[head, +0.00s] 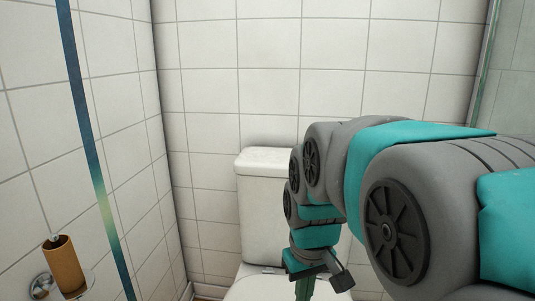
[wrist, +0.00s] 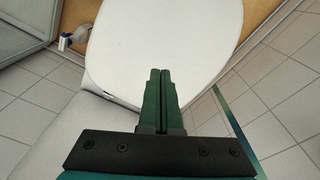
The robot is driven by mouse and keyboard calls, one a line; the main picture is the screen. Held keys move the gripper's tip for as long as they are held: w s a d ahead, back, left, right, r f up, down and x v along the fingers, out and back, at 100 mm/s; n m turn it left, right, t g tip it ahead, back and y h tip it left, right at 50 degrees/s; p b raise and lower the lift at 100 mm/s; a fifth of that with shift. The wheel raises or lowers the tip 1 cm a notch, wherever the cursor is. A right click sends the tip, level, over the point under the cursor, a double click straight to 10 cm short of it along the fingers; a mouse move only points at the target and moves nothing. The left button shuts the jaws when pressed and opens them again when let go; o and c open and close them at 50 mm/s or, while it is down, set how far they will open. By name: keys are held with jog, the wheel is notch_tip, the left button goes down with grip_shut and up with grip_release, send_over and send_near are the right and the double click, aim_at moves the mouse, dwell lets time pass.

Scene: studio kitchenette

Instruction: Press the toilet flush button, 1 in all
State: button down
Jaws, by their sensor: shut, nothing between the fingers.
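The white toilet tank (head: 262,215) stands against the back tiled wall, with its flat lid (head: 265,157) on top. I cannot make out a flush button on it. The closed toilet seat lid (head: 248,289) shows at the bottom edge. It fills the upper middle of the wrist view as a white oval (wrist: 200,35). My gripper (head: 305,291) hangs pointing down in front of the tank, below its top, and my arm hides the tank's right part. In the wrist view the dark green fingers (wrist: 160,73) are together and empty, over the seat lid.
A brown paper roll (head: 64,265) on a holder is at the lower left. A blue-green vertical strip (head: 90,150) runs along the left side. Tiled walls (head: 210,80) close in at the back and left.

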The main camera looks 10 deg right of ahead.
jog(key=w+d+r+n+t, duration=0.2)
jog(key=w+d+r, duration=0.2)
jog(key=w+r, duration=0.4)
jog(key=w+d+r+n+t+h+p, duration=0.1)
jog(key=w+d+r+t, duration=0.2)
jog(key=w+r, duration=0.6)
jog(key=w+d+r+n+t, duration=0.2)
jog(key=w+d+r, duration=0.4)
jog(key=w, duration=1.4)
notch_tip(320, 180, up, 3)
jog(key=shift+w+f+n+t+h, duration=0.15)
jog(key=shift+n+t+h, duration=0.15)
jog(key=shift+t+h, duration=0.15)
notch_tip(320, 180, down, 9)
jog(key=b, duration=0.5)
jog(key=shift+b, duration=0.35)
jog(key=shift+f, duration=0.25)
jog(key=shift+f+b, duration=0.7)
jog(key=shift+f, duration=0.25)
dwell(0.4)
jog(key=shift+r, duration=0.15)
